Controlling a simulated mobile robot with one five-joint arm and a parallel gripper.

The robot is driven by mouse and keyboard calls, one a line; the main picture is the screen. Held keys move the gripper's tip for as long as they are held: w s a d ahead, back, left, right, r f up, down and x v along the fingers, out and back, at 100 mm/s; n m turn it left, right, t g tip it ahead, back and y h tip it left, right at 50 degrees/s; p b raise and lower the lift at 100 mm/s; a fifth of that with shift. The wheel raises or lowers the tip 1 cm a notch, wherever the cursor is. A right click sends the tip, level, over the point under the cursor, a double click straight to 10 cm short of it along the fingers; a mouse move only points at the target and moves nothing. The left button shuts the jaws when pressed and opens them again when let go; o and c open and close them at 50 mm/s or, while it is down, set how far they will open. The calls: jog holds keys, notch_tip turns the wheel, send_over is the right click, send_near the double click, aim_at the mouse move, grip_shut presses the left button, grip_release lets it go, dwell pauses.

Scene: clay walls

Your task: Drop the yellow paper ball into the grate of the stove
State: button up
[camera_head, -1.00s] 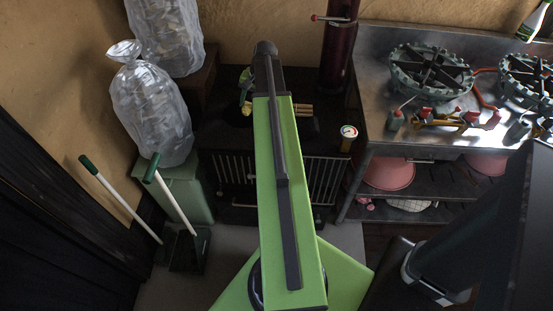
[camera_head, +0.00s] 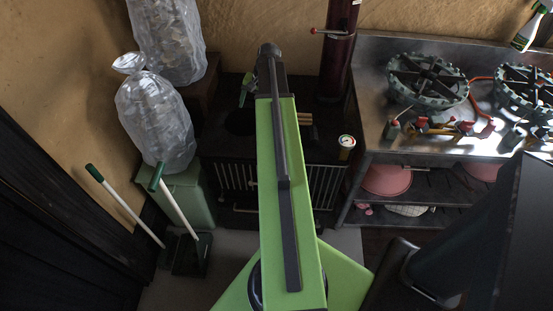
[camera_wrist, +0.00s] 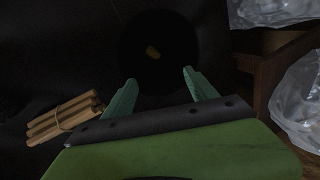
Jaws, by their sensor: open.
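The yellow paper ball (camera_wrist: 153,52) shows small and dim inside the round dark opening (camera_wrist: 160,75) in the stove top, apart from my fingers. I cannot tell how deep it is. The black stove (camera_head: 325,148) stands against the back wall, with a barred front. In the head view the round opening (camera_head: 240,121) is partly hidden by my arm, and the ball is not visible. My gripper (camera_wrist: 160,92) is open and empty above the near edge of the opening; its green fingers are spread. It also shows in the head view (camera_head: 245,90), largely hidden behind my arm.
A tied bundle of sticks (camera_wrist: 65,117) lies on the stove top beside the opening. A small gauge-topped can (camera_head: 346,145) stands at its right edge. Clear bags (camera_head: 155,118) stand at left. A dark red pipe (camera_head: 338,50) rises behind. A metal burner table (camera_head: 375,125) is at right.

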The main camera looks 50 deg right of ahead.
jog(key=p+v, duration=1.1)
jog(key=v, duration=0.3)
jog(key=shift+p, duration=0.35)
jog(key=shift+w, duration=0.1)
